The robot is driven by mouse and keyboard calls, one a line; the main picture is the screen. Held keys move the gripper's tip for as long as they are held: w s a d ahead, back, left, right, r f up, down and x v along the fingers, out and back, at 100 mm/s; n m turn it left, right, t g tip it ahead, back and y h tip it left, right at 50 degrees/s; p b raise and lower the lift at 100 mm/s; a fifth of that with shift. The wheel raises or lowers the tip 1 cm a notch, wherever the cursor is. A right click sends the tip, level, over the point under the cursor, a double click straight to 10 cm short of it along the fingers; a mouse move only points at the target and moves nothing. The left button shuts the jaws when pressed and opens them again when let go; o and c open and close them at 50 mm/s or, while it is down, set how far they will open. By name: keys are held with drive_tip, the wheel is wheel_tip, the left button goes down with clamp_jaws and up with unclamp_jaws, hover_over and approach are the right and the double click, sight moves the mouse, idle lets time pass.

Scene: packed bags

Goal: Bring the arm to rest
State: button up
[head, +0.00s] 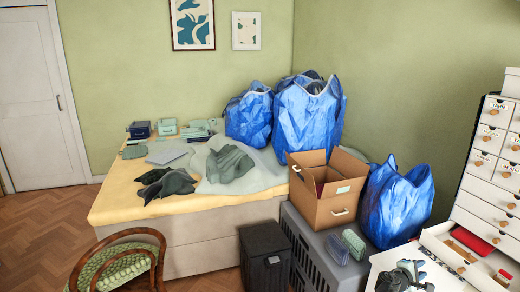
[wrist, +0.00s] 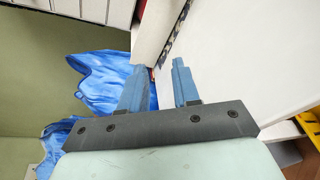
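My gripper (wrist: 158,76) shows in the wrist view with its two blue-grey fingers apart and nothing between them. In the head view part of my arm and gripper (head: 405,277) shows small and dark at the lower right, in front of a white surface. Its fingertips cannot be made out clearly there. Behind the fingers in the wrist view are a blue bag (wrist: 100,82) and a white panel (wrist: 225,60). I see no contact between the fingers and either one.
A white drawer unit (head: 488,205) stands at the right with an open drawer (head: 455,262). A blue bag (head: 395,200) and a cardboard box (head: 325,211) stand on a grey crate (head: 312,262). The bed (head: 125,205) holds clothes and more blue bags (head: 308,118).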

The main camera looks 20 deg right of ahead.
drive_tip(key=w+a+f+m+y, duration=0.1)
drive_tip(key=w+a+f, duration=0.2)
drive_tip(key=w+a, duration=0.2)
drive_tip(key=w+a+f+y, duration=0.1)
drive_tip(key=w+a+f, duration=0.25)
drive_tip(key=a, duration=0.25)
drive_tip(key=s+a+f+m+g+y, duration=0.2)
drive_tip(key=s+a+f+m+y, duration=0.15)
drive_tip(key=a+f, duration=1.15)
drive_tip(key=s+a+f+m+g+y, duration=0.1)
drive_tip(key=s+a+f+g+y, duration=0.15)
drive_tip(key=s+a+f, duration=0.5)
drive_tip(key=s+a+f+m+g+y, duration=0.1)
drive_tip(key=s+a+f+y, duration=0.3)
drive_tip(key=a, duration=0.6)
drive_tip(key=s+a+f+m+g+y, duration=0.1)
drive_tip(key=s+a+f+g, duration=0.1)
drive_tip(key=s+a, duration=0.5)
drive_tip(key=s+a+f+g+y, duration=0.2)
drive_tip(key=s+a+f, duration=0.2)
drive_tip(key=s+a, duration=0.3)
drive_tip(key=shift+s+a+m, duration=0.35)
drive_tip(key=shift+s+a, duration=0.05)
drive_tip(key=shift+s, duration=0.1)
